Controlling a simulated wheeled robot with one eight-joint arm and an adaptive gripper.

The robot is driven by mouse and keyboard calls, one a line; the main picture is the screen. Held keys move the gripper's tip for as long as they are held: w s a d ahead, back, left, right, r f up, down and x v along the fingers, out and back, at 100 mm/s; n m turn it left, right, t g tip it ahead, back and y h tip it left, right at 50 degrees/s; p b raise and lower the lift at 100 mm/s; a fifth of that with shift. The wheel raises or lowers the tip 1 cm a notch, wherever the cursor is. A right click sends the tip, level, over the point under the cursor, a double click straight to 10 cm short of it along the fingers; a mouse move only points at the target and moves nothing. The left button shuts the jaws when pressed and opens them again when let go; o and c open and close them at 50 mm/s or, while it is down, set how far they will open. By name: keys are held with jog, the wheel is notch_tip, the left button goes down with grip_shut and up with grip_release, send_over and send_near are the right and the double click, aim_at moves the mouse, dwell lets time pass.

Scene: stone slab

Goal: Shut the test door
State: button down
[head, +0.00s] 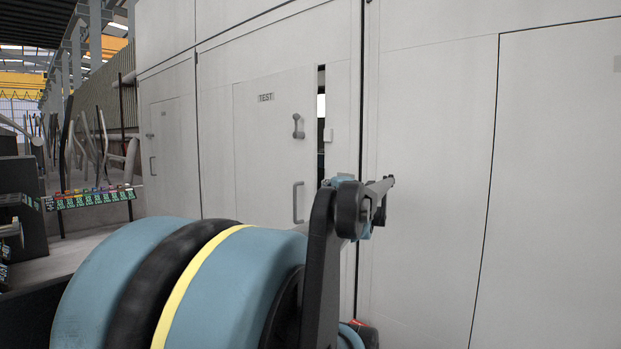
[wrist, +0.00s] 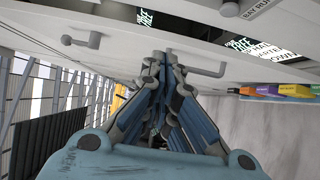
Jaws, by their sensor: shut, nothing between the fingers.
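The test door (head: 268,155) is a pale grey panel with a small TEST label, in the middle of the head view. It stands slightly ajar: a narrow dark gap (head: 321,115) shows along its right edge. It carries a lever latch (head: 298,127) and a bar handle (head: 298,203) below it. My gripper (head: 388,182) is in front of the wall, appearing right of the gap. In the wrist view my gripper (wrist: 163,62) is shut and empty, its tips close to a grey bar handle (wrist: 208,71); I cannot tell whether they touch. A lever (wrist: 82,41) shows there too.
A smaller closed door (head: 172,150) is at left, and a broad plain panel (head: 560,170) at right. A strip of coloured labelled boxes (head: 92,198) and pipes (head: 125,165) stand at far left. Coloured boxes (wrist: 285,91) also show in the wrist view.

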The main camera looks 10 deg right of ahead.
jog(key=shift+d, duration=0.65)
